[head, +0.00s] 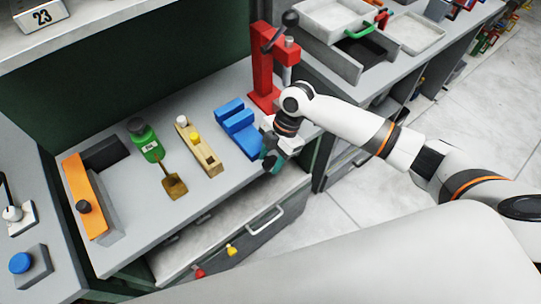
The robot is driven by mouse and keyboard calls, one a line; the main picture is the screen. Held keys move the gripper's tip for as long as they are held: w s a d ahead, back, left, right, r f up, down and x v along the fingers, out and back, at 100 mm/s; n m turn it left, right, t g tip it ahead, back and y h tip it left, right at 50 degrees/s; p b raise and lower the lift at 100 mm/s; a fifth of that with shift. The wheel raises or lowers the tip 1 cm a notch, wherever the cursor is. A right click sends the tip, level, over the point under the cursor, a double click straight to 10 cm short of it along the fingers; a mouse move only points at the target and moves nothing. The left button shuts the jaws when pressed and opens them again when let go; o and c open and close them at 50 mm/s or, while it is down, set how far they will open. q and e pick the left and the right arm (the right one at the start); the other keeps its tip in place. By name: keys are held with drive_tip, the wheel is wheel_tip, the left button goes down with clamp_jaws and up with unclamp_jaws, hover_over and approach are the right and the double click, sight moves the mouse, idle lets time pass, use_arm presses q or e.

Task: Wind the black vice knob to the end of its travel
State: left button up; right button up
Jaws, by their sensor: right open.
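A blue vice (237,122) with a slot between its jaws stands near the front edge of the grey bench, right of centre. My right gripper (271,161) is at the front right end of the vice, pointing down, with teal fingertips. It is open. The black vice knob cannot be made out; the gripper and wrist cover that end of the vice. Whether the fingers are around the knob or touching it cannot be told. My left gripper is not in view.
A red press (262,68) stands behind the vice, close to my right arm. Left of the vice are a wooden block (205,155), a brown scoop (174,185), a green bottle (147,143) and an orange panel (83,180) with a black knob. An open drawer (243,225) juts out below.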

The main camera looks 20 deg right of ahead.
drive_tip(key=shift+a+f, duration=0.1)
drive_tip(key=shift+f, duration=0.1)
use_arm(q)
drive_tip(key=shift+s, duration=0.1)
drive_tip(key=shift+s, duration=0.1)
use_arm(e)
clamp_jaws()
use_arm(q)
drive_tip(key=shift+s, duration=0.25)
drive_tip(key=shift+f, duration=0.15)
